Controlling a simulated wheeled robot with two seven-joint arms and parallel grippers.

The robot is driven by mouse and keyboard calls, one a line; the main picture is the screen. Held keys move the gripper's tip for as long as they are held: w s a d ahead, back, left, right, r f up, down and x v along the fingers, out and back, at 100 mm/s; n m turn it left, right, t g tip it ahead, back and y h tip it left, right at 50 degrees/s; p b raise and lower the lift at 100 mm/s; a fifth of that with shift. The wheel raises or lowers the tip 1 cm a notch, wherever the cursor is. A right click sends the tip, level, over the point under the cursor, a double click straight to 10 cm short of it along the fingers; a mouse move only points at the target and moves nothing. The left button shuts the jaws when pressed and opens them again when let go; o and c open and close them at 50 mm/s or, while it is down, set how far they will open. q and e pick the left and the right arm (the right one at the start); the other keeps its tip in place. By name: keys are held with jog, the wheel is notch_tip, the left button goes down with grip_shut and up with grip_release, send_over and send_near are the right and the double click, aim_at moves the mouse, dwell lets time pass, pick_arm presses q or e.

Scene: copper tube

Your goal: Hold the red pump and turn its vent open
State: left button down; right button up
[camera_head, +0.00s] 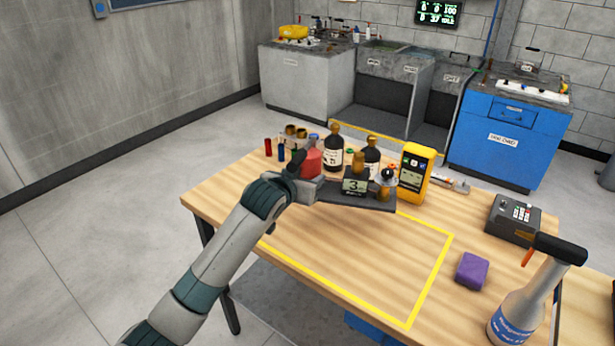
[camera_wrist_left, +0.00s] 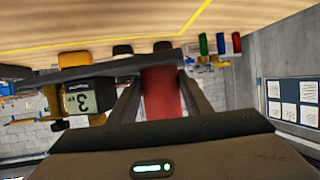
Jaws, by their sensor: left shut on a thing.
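The red pump (camera_head: 313,161) is a red cylinder at the left end of a dark stand (camera_head: 345,198) on the wooden table. My left gripper (camera_head: 299,176) is shut on it from the left, partly covering it. In the left wrist view, which is upside down, the red pump (camera_wrist_left: 162,92) sits between the two fingers of the left gripper (camera_wrist_left: 160,85). A small display (camera_head: 355,186) reading 3 is on the stand, with brass parts (camera_head: 358,168) behind it. I cannot tell which part is the vent or how it is turned. My right gripper is not in view.
Brown bottles (camera_head: 333,150) and a yellow meter (camera_head: 416,172) stand close behind and right of the stand. A purple sponge (camera_head: 472,271), a grey keypad box (camera_head: 513,219) and a spray bottle (camera_head: 517,312) are at right. The yellow-outlined table area in front is clear.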

aim_at(308, 215)
pick_arm(q)
jog(key=shift+f+b, duration=1.55)
jog(key=shift+f, duration=2.5)
dwell(0.7)
jog(key=shift+f, duration=0.15)
dwell(0.6)
jog(key=shift+s+f, duration=0.1)
jog(key=shift+f, duration=0.35)
jog(key=shift+r, duration=0.15)
dwell(0.3)
